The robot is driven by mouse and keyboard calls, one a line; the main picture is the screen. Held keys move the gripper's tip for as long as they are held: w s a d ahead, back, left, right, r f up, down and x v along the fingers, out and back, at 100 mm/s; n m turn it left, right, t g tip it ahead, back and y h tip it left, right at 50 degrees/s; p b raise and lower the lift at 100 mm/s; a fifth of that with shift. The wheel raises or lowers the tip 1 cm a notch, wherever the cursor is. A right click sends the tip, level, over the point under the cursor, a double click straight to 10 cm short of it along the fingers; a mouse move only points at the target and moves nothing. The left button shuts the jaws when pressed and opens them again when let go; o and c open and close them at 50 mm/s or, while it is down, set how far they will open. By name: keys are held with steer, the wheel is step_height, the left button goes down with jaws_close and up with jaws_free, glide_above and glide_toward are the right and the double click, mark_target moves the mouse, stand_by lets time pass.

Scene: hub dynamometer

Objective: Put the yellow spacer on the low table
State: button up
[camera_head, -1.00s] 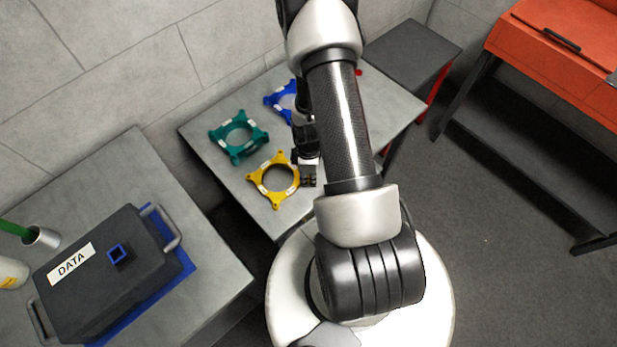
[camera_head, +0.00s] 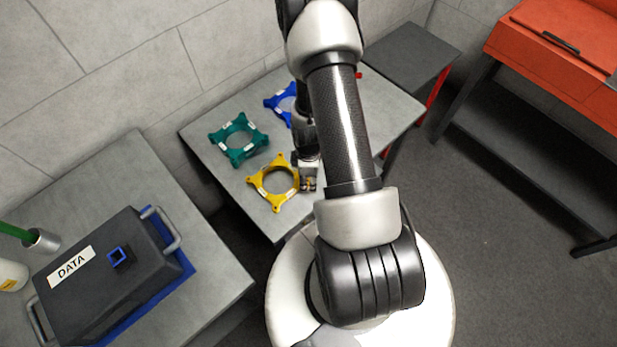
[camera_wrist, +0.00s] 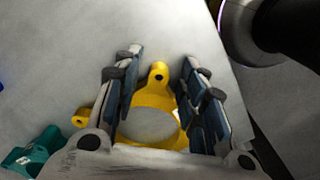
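The yellow spacer (camera_head: 258,190) is a ring with lugs, lying flat on a grey table (camera_head: 232,189) near its front edge. My gripper (camera_head: 309,184) is at the spacer's right side, low over the table. In the wrist view, my gripper (camera_wrist: 160,60) is open, with its fingers apart on either side of the yellow spacer (camera_wrist: 158,98) and one lug between them. I cannot tell whether the fingers touch it. A lower-looking dark table (camera_head: 408,52) with red legs stands at the back right, its top bare where visible.
A teal spacer (camera_head: 221,144) and a partly hidden blue spacer (camera_head: 279,104) lie behind the yellow one. A side table (camera_head: 215,285) at left holds a black DATA case (camera_head: 120,285). A red-topped bench (camera_head: 560,60) stands at right.

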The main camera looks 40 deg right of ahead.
steer(key=w+a+r+m+t+p, duration=0.1)
steer(key=w+a+r+m+p, duration=0.2)
steer(key=r, duration=1.4)
steer(key=a+r+m+t+p, duration=0.1)
steer(key=a+r+p, duration=0.25)
steer(key=r, duration=1.35)
steer(key=s+a+r+m+t, duration=0.1)
steer(key=s+a+r+m, duration=0.1)
steer(key=s+a+r, duration=0.3)
steer(key=s+a+r+m+t+b, duration=0.1)
steer(key=s+a+r+m, duration=0.2)
steer(key=s+a+r, duration=0.2)
steer(key=s+r, duration=0.3)
steer(key=r, duration=0.2)
steer(key=shift+a+t, duration=0.25)
steer(key=shift+t, duration=0.05)
steer(key=shift+f, duration=0.1)
steer(key=shift+f, duration=0.1)
